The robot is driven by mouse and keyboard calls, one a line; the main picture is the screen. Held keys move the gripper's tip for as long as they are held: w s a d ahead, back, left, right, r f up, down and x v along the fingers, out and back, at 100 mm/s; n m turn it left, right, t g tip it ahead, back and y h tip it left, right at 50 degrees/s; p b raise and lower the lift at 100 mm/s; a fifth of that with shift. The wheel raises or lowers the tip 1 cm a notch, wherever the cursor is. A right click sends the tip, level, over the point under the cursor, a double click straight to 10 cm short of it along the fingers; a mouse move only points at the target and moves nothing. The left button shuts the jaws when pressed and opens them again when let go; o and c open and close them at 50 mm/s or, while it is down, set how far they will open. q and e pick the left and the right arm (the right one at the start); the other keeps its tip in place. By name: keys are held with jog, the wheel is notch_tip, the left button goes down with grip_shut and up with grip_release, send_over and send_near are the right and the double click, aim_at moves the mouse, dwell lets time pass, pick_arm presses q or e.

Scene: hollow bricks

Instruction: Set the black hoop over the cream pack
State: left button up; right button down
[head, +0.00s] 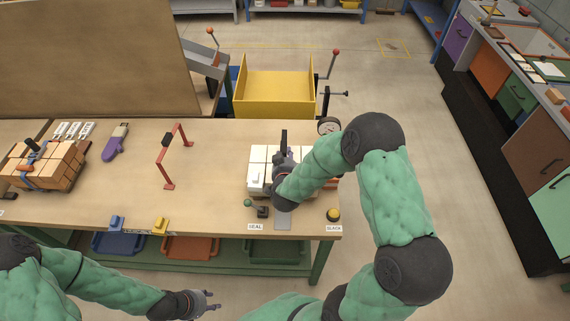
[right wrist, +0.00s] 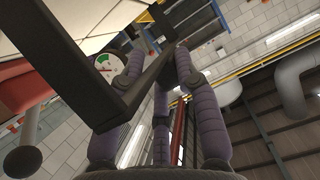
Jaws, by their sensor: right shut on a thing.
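The cream pack (head: 258,158), a block of pale bricks, sits on the right part of the bench. It also shows at the upper left of the right wrist view (right wrist: 88,14). My right gripper (head: 284,168) is over the pack, hiding part of it. It is shut on the black hoop (right wrist: 84,75), a flat dark square-cornered band. In the head view a stretch of the hoop (head: 284,139) stands up beyond the gripper. I cannot tell whether the hoop is around the pack or only beside it. My left gripper (head: 207,302) is open and empty in front of the bench.
A strapped orange brick pack (head: 40,165) is at the left. A yellow bin (head: 275,92) stands behind.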

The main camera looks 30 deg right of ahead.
notch_tip(320, 180, down, 3)
jog(key=shift+f, duration=0.35)
jog(key=shift+b, duration=0.3)
